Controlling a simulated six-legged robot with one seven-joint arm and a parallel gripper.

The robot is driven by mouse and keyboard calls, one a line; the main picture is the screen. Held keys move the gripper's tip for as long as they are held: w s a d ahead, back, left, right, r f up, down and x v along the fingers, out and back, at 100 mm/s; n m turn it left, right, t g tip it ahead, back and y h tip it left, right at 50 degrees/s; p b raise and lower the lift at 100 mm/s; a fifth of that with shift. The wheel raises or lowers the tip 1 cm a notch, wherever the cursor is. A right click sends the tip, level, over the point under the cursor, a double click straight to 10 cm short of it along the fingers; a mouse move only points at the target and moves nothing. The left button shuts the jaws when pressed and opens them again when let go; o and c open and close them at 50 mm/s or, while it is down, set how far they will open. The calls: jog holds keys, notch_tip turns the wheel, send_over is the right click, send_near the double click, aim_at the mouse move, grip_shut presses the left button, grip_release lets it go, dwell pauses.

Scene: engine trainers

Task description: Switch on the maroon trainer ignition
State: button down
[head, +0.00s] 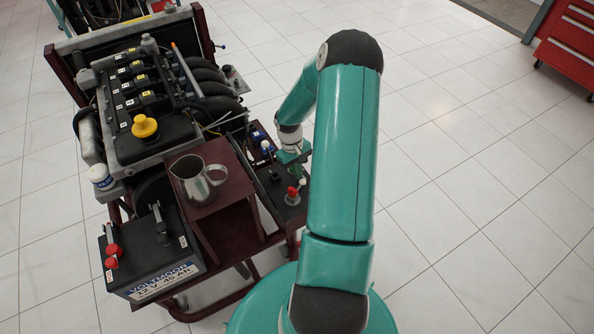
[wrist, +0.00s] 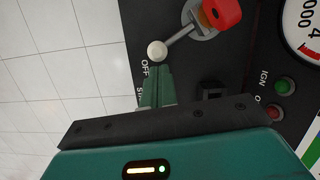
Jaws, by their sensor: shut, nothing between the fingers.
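The maroon trainer (head: 200,25) is a maroon-framed engine stand with a black control panel (head: 268,180) on its right side. On the panel, a lever with a white ball knob (wrist: 157,51) runs from a round metal base under a red cap (wrist: 222,12). The knob is beside the OFF label (wrist: 145,67); a second label below is partly hidden by my fingers. My gripper (wrist: 155,72) is shut and empty, its tips just below the knob in the wrist view; contact is unclear. In the head view my gripper (head: 294,172) is over the panel, partly hidden by my arm.
A green lamp (wrist: 285,85) beside IGN, a red lamp (wrist: 273,113) and a gauge (wrist: 305,28) are on the panel. A metal pitcher (head: 198,180) stands on a maroon shelf, near a battery (head: 150,255). The floor right is clear up to a red cabinet (head: 570,45).

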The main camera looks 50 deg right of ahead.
jog(key=shift+s+d+m, duration=0.2)
jog(key=shift+s+m, duration=0.3)
jog(key=shift+m, duration=0.2)
jog(key=shift+s+d+m+y, duration=0.25)
jog(key=shift+s+m+y, duration=0.25)
jog(key=shift+m, duration=0.3)
jog(key=shift+s+d+m+t, duration=0.15)
jog(key=shift+s+m+t, duration=0.15)
jog(key=shift+s+m, duration=1)
jog(key=shift+s+m+t+y, duration=0.15)
jog(key=shift+s+m+y, duration=0.1)
jog(key=shift+s+m, duration=0.5)
jog(key=shift+s+m+t+y, duration=0.15)
jog(key=shift+s+m+y, duration=0.15)
jog(key=shift+m, duration=0.75)
jog(key=shift+s+a+m+t, duration=0.15)
jog(key=shift+s+a+m, duration=0.1)
jog(key=shift+s+m, duration=0.35)
jog(key=shift+s+a+m+t, duration=0.15)
jog(key=shift+s+a+m, duration=0.15)
jog(key=shift+m, duration=0.5)
jog(key=shift+s, duration=0.1)
jog(key=s+v, duration=0.1)
jog(key=v, duration=0.9)
jog(key=shift+w, duration=0.45)
